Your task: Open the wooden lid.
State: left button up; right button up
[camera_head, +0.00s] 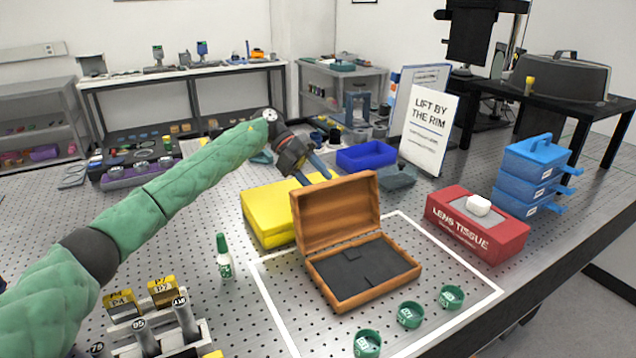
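The wooden box (361,297) stands on the perforated metal table inside a white outlined area. Its wooden lid (336,213) is raised, standing nearly upright and tilted slightly back along the box's far edge. The dark grey lined inside of the box (364,267) shows. My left gripper (321,174) is behind and just above the lid's top left edge, its two fingers pointing down to the right. The fingers look apart, with nothing visible between them. I cannot tell whether they touch the lid. My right gripper is not in view.
A yellow box (264,218) sits behind the lid at left. A red lens tissue box (470,229) stands to the right. Several green rings (410,314) lie in front. A green-capped bottle (223,258) stands left. A sign (428,125) and blue stacked cases (530,172) stand behind.

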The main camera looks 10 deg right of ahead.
pick_arm(q)
jog(key=v, duration=0.7)
jog(key=shift+s+a+r+b, duration=0.2)
jog(key=shift+s+b, duration=0.15)
jog(key=shift+b, duration=0.05)
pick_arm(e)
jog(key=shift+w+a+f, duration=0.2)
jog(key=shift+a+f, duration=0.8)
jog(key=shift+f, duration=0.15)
